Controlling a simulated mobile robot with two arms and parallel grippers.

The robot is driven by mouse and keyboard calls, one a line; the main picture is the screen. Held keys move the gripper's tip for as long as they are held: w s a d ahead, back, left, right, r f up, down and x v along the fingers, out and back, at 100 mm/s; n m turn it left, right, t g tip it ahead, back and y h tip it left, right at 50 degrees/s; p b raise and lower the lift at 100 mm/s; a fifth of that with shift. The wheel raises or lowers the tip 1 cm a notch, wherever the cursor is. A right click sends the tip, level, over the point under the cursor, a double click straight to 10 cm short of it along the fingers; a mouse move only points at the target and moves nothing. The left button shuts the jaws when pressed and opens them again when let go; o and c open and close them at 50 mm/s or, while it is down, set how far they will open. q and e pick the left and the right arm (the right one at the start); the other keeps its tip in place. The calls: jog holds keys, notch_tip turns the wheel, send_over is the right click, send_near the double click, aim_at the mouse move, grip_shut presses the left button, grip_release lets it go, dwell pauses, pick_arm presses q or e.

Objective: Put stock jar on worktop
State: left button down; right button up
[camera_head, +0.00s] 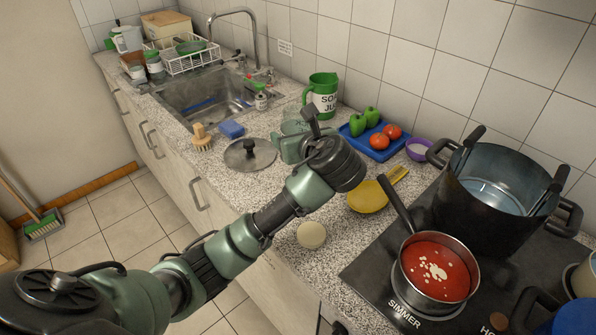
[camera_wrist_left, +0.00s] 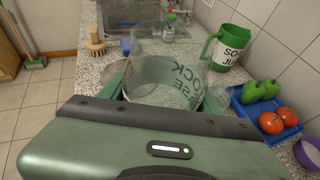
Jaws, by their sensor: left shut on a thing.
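The stock jar is a clear glass jar (camera_wrist_left: 165,82) with dark lettering that reads in part "STOCK", seen in the left wrist view. In the head view only a small part of the jar (camera_head: 292,126) shows, mostly hidden by my gripper and wrist. My left gripper (camera_head: 291,147) is shut on the jar, with a green finger on each side of it. The jar is over the granite worktop (camera_head: 268,185), between the sink and the blue tray. I cannot tell whether its base touches the surface. My right gripper is not in view.
A pan lid (camera_head: 250,153) lies left of the gripper. A green jug (camera_head: 321,96) stands behind it. A blue tray (camera_head: 353,137) with peppers and tomatoes, a yellow spoon rest (camera_head: 368,197) and the hob with a red-filled saucepan (camera_head: 438,268) are to the right.

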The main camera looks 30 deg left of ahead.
pick_arm(q)
jog(key=f, duration=0.8)
jog(key=shift+w+a+f, duration=0.15)
jog(key=shift+a+f, duration=0.05)
jog(key=shift+f, duration=0.05)
jog(key=shift+d+f, duration=0.1)
jog(key=shift+f, duration=0.75)
notch_tip(320, 180, down, 4)
jog(key=shift+r, duration=0.2)
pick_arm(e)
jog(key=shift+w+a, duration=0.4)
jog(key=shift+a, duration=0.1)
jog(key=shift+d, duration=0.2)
pick_arm(q)
jog(key=shift+c, duration=1.8)
grip_release()
jog(key=shift+f, duration=0.15)
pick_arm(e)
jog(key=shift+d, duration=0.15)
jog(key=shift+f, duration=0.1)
